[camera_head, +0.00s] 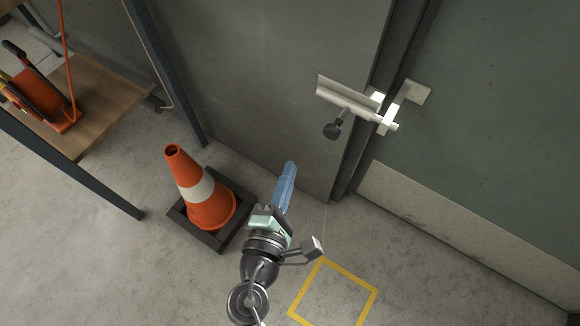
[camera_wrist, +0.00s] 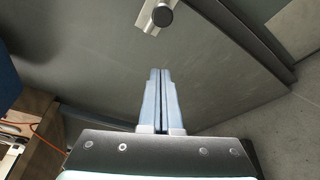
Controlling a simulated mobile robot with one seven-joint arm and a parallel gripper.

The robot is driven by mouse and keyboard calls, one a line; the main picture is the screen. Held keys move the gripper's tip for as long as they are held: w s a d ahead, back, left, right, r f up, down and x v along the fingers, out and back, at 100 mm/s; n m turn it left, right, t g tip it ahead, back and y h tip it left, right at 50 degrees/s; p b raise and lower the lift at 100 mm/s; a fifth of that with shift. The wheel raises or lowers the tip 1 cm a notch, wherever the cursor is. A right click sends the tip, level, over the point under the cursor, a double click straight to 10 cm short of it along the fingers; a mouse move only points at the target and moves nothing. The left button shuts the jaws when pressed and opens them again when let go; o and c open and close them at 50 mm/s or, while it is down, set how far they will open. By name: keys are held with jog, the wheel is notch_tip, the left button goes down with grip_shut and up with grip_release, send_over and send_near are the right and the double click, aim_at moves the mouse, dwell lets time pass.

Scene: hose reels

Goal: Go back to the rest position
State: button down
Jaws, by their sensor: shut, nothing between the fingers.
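My gripper (camera_head: 290,167) has blue fingers and is shut and empty. It points toward the grey door panel (camera_head: 270,70), above the floor. In the wrist view its fingers (camera_wrist: 160,75) lie side by side, with a latch bar and dark round knob (camera_wrist: 162,16) beyond their tips. In the head view the latch (camera_head: 345,98) with its black knob (camera_head: 333,131) is on the door, up and to the right of my gripper and apart from it.
An orange cone (camera_head: 207,205) with a white band stands on a dark base, left of my arm. A wooden shelf (camera_head: 105,95) at the left holds an orange hose reel (camera_head: 42,103). A yellow square outline (camera_head: 367,291) marks bare floor at the bottom.

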dwell(0.4)
jog(key=w+r+m+t, duration=0.25)
jog(key=r+m, duration=0.25)
jog(key=r, duration=0.6)
jog(key=w+d+r+m+t, duration=0.1)
jog(key=w+r+m, duration=0.35)
jog(key=r, duration=0.65)
jog(key=w+r+m+t, duration=0.2)
jog(key=r+m, duration=0.3)
jog(key=r, duration=0.6)
jog(key=s+a+r+m+t+y, duration=0.1)
jog(key=s+r+m+t+y, duration=0.3)
jog(key=r, duration=0.8)
jog(key=s+a+r+m+t+y, duration=0.1)
jog(key=s+r+t, duration=0.1)
jog(key=s+r, duration=0.7)
notch_tip(320, 180, up, 38)
jog(key=w+p, duration=0.2)
jog(key=p, duration=3.4)
jog(key=shift+w+a+r, duration=0.25)
jog(key=shift+w, duration=0.05)
